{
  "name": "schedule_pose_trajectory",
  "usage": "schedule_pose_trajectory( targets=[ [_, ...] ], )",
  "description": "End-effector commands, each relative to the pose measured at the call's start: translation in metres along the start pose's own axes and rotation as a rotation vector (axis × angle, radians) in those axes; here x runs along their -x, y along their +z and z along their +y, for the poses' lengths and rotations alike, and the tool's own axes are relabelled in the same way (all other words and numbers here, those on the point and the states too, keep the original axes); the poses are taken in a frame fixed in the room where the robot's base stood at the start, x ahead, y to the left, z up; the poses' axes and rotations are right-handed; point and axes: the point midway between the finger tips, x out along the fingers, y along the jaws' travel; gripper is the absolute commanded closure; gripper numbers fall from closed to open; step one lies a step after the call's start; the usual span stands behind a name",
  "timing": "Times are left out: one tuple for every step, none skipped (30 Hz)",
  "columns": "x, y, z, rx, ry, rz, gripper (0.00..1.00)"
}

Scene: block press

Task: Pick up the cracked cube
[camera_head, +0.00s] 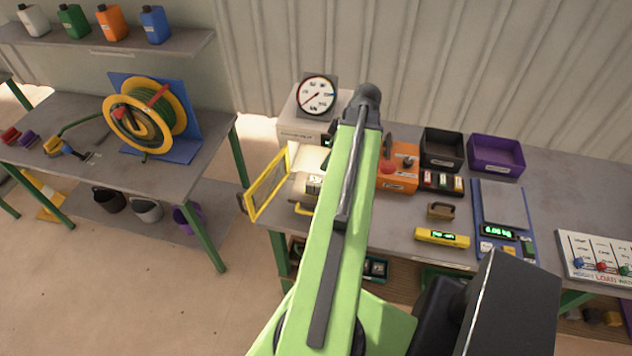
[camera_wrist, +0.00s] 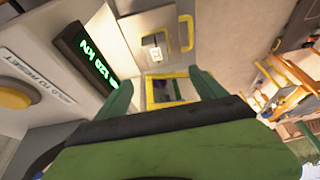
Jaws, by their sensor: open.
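A small pale block with a dark-marked label (camera_head: 314,184) sits in the opening of the press (camera_head: 300,130), just left of my arm. A small pale labelled piece also shows in the wrist view (camera_wrist: 156,50), ahead of my fingers. I cannot tell whether it is the cracked cube, as no crack is clear. My gripper (camera_wrist: 160,77) is open, its two green fingers apart, with nothing seen held between them. In the head view my green arm hides the gripper and part of the press.
The yellow-framed guard door (camera_head: 267,184) stands swung open at the press's left. A lit green display (camera_wrist: 88,58) and a yellow button (camera_wrist: 16,96) are left of my fingers. Right of my arm are an orange control box (camera_head: 398,168), a black bin (camera_head: 441,150) and a purple bin (camera_head: 496,154).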

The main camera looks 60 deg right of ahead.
Motion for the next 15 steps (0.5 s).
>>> schedule_pose_trajectory(
  targets=[
    [0.004,0.009,0.002,0.003,0.006,0.007,0.20],
    [0.006,0.011,0.003,0.008,0.008,0.009,0.20],
    [0.007,0.014,0.003,0.011,0.010,0.011,0.20],
    [0.007,0.015,0.003,0.012,0.010,0.012,0.20],
    [0.007,0.015,0.003,0.013,0.010,0.012,0.20],
    [0.006,0.015,0.003,0.014,0.010,0.012,0.20],
    [0.004,0.015,0.003,0.014,0.010,0.011,0.20],
    [0.002,0.015,0.003,0.014,0.010,0.011,0.20],
    [-0.003,0.015,0.003,0.015,0.010,0.011,0.20],
    [-0.007,0.015,0.003,0.015,0.009,0.011,0.20],
    [-0.013,0.015,0.003,0.015,0.009,0.011,0.20],
    [-0.021,0.016,0.003,0.016,0.009,0.011,0.20],
    [-0.028,0.016,0.003,0.016,0.009,0.011,0.20],
    [-0.035,0.017,0.004,0.015,0.009,0.010,0.20],
    [-0.044,0.017,0.004,0.015,0.010,0.010,0.20]
  ],
)
